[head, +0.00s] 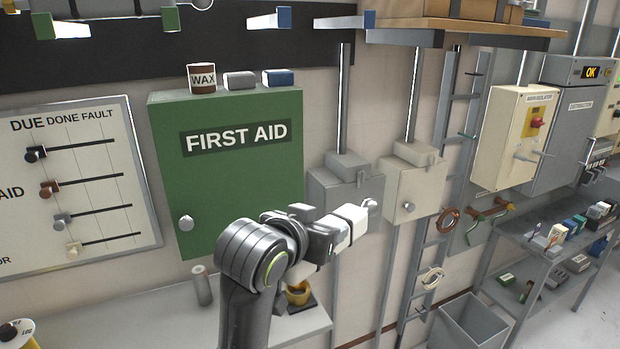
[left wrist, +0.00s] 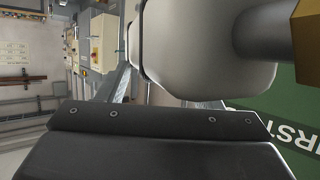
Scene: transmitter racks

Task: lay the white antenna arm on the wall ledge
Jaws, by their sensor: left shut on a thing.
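My left gripper (head: 335,230) reaches up from the bottom middle of the head view, in front of the lower right of the green cabinet. It is shut on a white piece, taken as the white antenna arm (head: 350,222), which has a small rounded pale end at its right. In the left wrist view the antenna arm (left wrist: 195,50) is a thick pale rounded body close to the camera, beside a dark finger (left wrist: 160,122). A pale ledge (head: 130,325) runs along the wall at lower left, below and apart from the held piece. My right gripper is out of view.
The green first aid cabinet (head: 230,190) and grey box (head: 335,200) are behind the gripper. A ladder-like rack (head: 440,200) stands farther right.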

